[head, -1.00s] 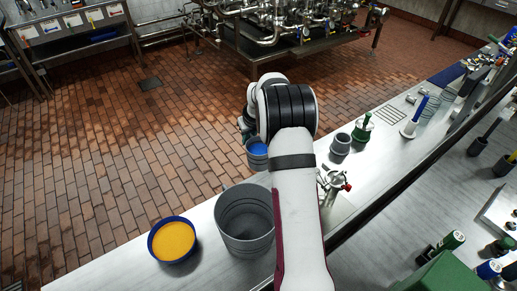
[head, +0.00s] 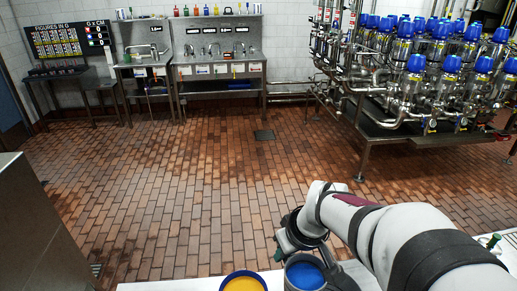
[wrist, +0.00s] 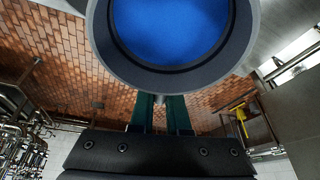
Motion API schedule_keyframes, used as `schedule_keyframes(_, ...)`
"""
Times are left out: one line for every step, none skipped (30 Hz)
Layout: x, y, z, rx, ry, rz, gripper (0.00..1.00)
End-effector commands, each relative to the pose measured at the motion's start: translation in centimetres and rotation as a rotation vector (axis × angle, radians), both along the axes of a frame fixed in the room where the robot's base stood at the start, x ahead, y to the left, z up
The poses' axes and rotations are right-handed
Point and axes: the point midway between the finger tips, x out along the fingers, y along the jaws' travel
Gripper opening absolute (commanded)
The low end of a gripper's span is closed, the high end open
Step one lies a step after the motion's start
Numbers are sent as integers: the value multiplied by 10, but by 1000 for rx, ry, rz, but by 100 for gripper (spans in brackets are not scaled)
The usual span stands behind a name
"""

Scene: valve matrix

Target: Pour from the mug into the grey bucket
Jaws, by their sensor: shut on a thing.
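My gripper (wrist: 161,106) is shut on the grey mug (wrist: 110,58), with its green fingers at the mug's near side in the wrist view. The mug's inside shows blue (wrist: 175,28). In the head view the mug (head: 288,279) is at the bottom edge, just right of the yellow-filled blue bowl (head: 243,283), with my gripper (head: 283,252) behind it. The mug looks roughly upright, and no stream leaves it. The grey bucket cannot be made out in either current view.
A strip of pale bench (head: 360,272) shows at the bottom edge. Beyond it lies open brick floor (head: 180,190). Pipework with blue-capped valves (head: 440,85) stands at the back right, and sinks (head: 220,70) line the back wall. A grey block (head: 35,225) stands at left.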

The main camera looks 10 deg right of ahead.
Motion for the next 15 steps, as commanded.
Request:
schedule_keyframes(0,-4,-12,6,3,26,0)
schedule_keyframes(1,-6,-19,9,3,49,0)
schedule_keyframes(1,-10,-28,12,1,78,0)
schedule_keyframes(2,-13,-35,13,-2,97,0)
schedule_keyframes(2,-16,-42,14,-6,115,0)
schedule_keyframes(2,-20,-50,14,-9,136,0)
schedule_keyframes(2,-23,-56,14,-12,152,0)
schedule_keyframes(2,-26,-61,14,-14,165,0)
schedule_keyframes(2,-29,-68,12,-17,181,0)
schedule_keyframes(2,-31,-71,11,-20,190,0)
schedule_keyframes(2,-33,-74,11,-22,198,0)
schedule_keyframes(2,-35,-77,15,-21,206,0)
schedule_keyframes(2,-35,-78,24,-18,208,0)
schedule_keyframes(2,-36,-78,41,-12,210,0)
schedule_keyframes(2,-36,-77,75,2,211,0)
